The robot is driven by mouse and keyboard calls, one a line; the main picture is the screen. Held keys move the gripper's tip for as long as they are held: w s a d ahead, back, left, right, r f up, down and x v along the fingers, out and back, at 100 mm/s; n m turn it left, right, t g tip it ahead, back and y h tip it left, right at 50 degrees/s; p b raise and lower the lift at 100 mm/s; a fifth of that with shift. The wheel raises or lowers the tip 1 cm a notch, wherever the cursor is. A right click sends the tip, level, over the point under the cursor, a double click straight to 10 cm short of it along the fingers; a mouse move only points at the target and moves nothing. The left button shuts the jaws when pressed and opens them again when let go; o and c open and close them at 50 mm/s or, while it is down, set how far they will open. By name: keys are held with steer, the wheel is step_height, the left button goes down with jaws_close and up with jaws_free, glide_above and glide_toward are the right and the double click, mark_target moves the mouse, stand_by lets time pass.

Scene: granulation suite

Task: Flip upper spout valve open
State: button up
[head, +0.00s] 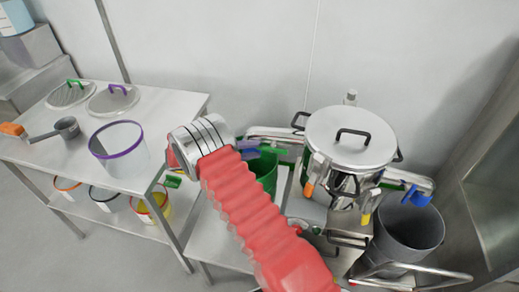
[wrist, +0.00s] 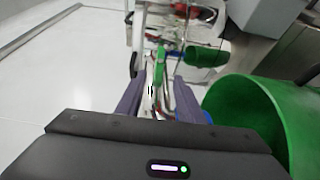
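In the head view, the lidded steel vessel (head: 350,140) stands at right with spouts on both sides. The left, higher-looking spout (head: 280,133) has a green valve handle (head: 272,150) beneath it. The right spout has a blue handle (head: 416,196). My gripper (head: 250,150) has purple fingers and is close to the green handle, partly hidden behind my red arm. In the wrist view, my gripper (wrist: 159,84) is open. A narrow green handle (wrist: 161,64) shows in the gap, around or just past the fingertips; I cannot tell whether they touch.
A green bucket (head: 264,172) stands below the left spout and fills the wrist view's right side (wrist: 245,112). A grey bucket (head: 408,228) stands below the right spout. A steel table (head: 80,148) at left bears a purple-rimmed container (head: 120,150), lids and a scoop (head: 67,127).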

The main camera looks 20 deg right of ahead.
steer(key=shift+v, duration=1.45)
steer(key=s+f+n, duration=0.1)
steer(key=f, duration=0.1)
steer(key=f+n+y, duration=0.1)
steer(key=f, duration=0.1)
steer(key=s+f+n+y, duration=0.1)
steer(key=f, duration=0.2)
steer(key=shift+s+d+n, duration=0.15)
steer(key=shift+s+n, duration=0.2)
steer(key=shift+n, duration=0.05)
steer(key=s+a+r+m+t+y, duration=0.1)
steer(key=s+r+t+y, duration=0.8)
steer(key=s+r, duration=1.9)
steer(key=shift+s+a+m+y, duration=0.25)
steer(key=shift+a+y, duration=0.65)
steer(key=shift+y, duration=2.5)
